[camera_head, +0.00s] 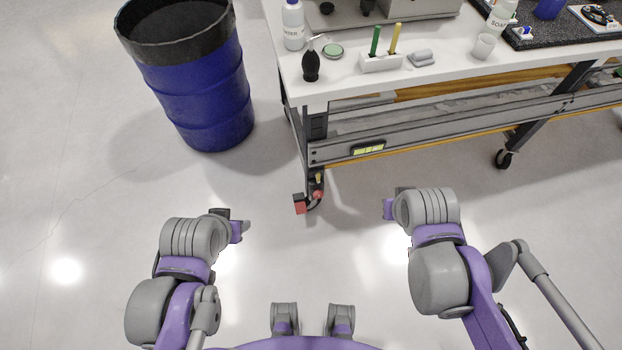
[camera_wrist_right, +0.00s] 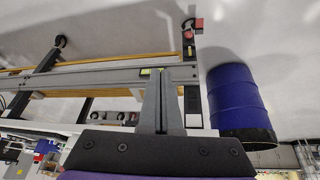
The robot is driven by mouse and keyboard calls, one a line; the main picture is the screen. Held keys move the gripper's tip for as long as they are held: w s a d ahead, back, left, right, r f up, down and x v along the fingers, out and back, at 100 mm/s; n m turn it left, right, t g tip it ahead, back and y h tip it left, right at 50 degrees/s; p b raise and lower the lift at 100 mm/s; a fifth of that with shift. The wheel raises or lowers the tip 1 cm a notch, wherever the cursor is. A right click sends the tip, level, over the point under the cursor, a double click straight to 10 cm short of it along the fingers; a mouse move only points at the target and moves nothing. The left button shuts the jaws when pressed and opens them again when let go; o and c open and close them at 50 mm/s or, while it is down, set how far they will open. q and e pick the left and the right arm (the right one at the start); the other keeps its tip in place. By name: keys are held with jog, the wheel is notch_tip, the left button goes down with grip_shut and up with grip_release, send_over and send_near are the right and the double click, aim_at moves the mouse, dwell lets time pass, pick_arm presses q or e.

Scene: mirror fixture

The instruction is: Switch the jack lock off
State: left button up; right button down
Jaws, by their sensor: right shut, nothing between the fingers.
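A workbench's near left leg ends in a caster with red parts (camera_head: 300,204), a red block and a red round piece beside it. They also show, upside down, at the top of the right wrist view (camera_wrist_right: 188,34). I take these as the jack lock; its setting is too small to tell. My right gripper (camera_wrist_right: 160,82) is shut and empty, its fingers together. In the head view my right gripper (camera_head: 389,208) is right of the red parts, apart from them. My left gripper (camera_head: 240,230) is left of them, also apart; its fingers are not clear.
The white bench top (camera_head: 345,85) holds bottles, a pen holder and a cup. A grey rail (camera_head: 430,133) with a yellow-marked box (camera_head: 368,148) runs below it. A blue barrel (camera_head: 205,100) stands at the left. The floor between my arms is clear.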

jog(key=w+a+f+h+b, duration=0.1)
jog(key=w+a+f+b, duration=0.1)
jog(key=w+a+f, duration=0.3)
jog(key=w+a+f+n+b, duration=0.15)
jog(key=w+f, duration=0.25)
jog(key=w, duration=0.4)
jog(key=w+a+f+h+b, duration=0.1)
jog(key=w+a+f+b, duration=0.25)
jog(key=w, duration=0.25)
jog(key=w+a+f+h+b, duration=0.1)
jog(key=w+a+f+b, duration=0.1)
jog(key=a+f, duration=0.6)
jog(key=w+a+f+t+h+b, duration=0.1)
jog(key=w+a+f+b, duration=0.2)
jog(key=f, duration=1.3)
jog(key=w+a, duration=0.2)
jog(key=a, duration=0.3)
jog(key=shift+a+f, duration=0.15)
jog(key=shift+f, duration=0.2)
jog(key=shift+f, duration=0.1)
